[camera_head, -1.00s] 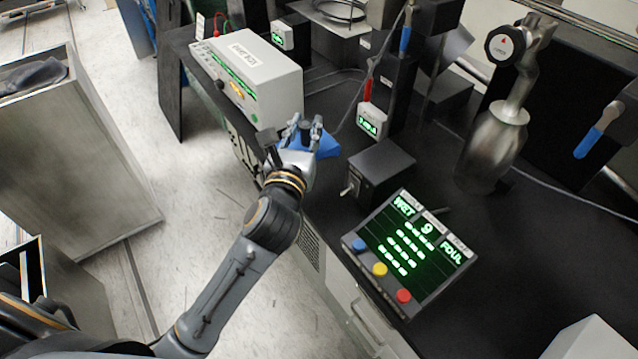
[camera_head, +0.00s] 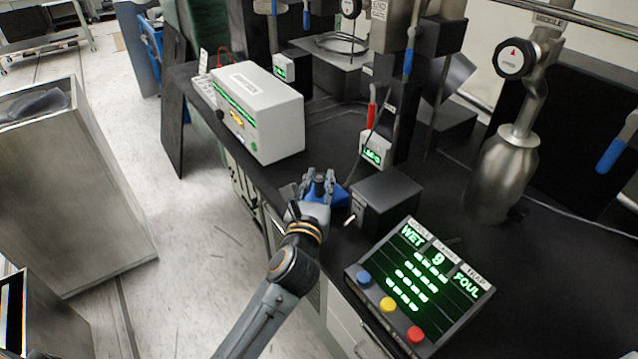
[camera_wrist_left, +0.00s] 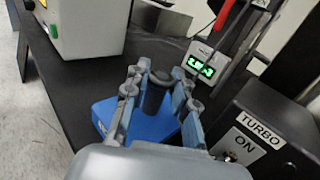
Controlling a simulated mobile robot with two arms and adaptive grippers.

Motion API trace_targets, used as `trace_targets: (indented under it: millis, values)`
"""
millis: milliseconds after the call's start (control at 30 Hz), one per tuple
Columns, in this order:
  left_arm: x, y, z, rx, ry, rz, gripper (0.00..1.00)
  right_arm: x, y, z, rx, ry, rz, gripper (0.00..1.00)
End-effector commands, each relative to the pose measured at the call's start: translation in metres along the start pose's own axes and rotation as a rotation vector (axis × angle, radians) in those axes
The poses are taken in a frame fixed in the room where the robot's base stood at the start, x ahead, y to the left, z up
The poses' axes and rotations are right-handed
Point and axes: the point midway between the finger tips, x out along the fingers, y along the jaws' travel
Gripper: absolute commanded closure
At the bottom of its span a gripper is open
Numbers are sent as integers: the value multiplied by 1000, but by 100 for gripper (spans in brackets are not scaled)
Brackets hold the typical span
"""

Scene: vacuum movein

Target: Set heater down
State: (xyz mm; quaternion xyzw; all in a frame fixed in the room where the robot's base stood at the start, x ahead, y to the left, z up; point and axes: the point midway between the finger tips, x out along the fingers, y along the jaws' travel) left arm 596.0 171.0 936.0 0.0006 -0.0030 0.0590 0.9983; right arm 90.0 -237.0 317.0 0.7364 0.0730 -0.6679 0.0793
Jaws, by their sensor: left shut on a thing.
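The heater looks to be the blue block (camera_wrist_left: 142,122) with a dark round post on top, seen in the left wrist view. It is at or just above the black bench, and I cannot tell whether it touches. My left gripper (camera_wrist_left: 160,88) is shut on the dark post, one finger on each side. In the head view the left gripper (camera_head: 320,183) is at the bench's front edge, with part of the blue heater (camera_head: 341,196) showing to its right. My right gripper is not in view.
A black TURBO switch box (camera_head: 388,199) stands close to the right of the gripper. A white instrument box (camera_head: 262,115) stands to the left. A control panel with lit text (camera_head: 425,275) is in front right. A small green display (camera_head: 374,151) stands behind.

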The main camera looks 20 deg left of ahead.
Motion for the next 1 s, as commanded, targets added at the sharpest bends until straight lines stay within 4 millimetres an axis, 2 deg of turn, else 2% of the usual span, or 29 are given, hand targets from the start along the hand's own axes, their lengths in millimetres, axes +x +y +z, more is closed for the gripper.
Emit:
trace_targets:
  millis: [333, 367, 467, 833, 1000]
  values:
    - [0, 0, -2, 1, -3, 0, 100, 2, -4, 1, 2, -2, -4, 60]
    - [0, 0, -3, 1, -1, 0, 70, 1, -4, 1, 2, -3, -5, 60]
    - [0, 0, -2, 1, -1, 0, 52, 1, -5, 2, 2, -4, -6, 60]
    - [-1, 0, 2, 0, -2, -1, 52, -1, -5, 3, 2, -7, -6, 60]
    - [-27, 0, -1, -1, 0, -2, 52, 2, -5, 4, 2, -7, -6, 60]
